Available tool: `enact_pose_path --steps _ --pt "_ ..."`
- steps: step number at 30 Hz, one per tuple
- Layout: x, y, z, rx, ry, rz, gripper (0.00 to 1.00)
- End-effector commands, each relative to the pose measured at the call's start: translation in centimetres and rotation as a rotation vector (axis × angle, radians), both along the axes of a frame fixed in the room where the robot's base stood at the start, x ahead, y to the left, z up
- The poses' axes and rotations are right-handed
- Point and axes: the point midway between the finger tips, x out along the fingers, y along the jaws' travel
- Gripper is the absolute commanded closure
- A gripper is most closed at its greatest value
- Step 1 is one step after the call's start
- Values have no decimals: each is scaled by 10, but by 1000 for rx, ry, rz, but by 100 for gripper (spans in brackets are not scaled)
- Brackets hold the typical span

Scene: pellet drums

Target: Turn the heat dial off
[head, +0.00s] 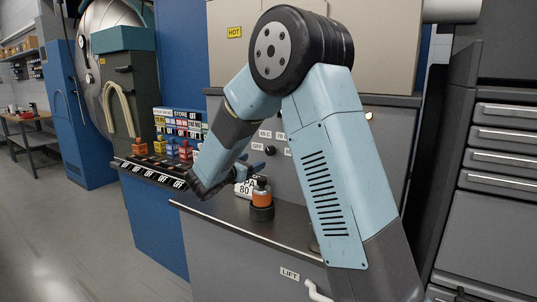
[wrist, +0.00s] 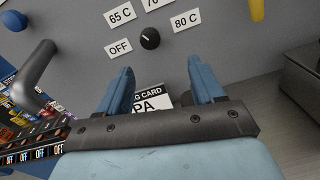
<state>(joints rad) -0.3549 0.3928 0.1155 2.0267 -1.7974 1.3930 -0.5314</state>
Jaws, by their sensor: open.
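The heat dial (wrist: 149,38) is a small round black knob with a light pointer mark on a grey panel. Labels around it read OFF (wrist: 118,47), 65 C, one partly cut off starting with 7, and 80 C (wrist: 186,20). The mark seems to lean to the upper left; I cannot tell its exact setting. No contact shows.
A white card reading PA 80 (head: 244,188) and an orange jar (head: 262,197) stand on the dark shelf below the panel. To the left is a rack of coloured blocks (head: 180,150) with OFF labels. A yellow part (wrist: 257,10) and a grey handle (wrist: 35,65) flank the dial.

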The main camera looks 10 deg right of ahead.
Motion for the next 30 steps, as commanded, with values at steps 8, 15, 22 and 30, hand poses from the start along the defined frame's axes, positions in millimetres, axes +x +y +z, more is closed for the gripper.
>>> enact_pose_path --steps 8,15,22,30 --pt "17 7 -5 -47 4 37 33" --pt "43 -21 -6 -45 5 33 33" --pt "71 -50 -6 -44 4 33 33" --pt "98 -75 -6 -43 5 35 33"
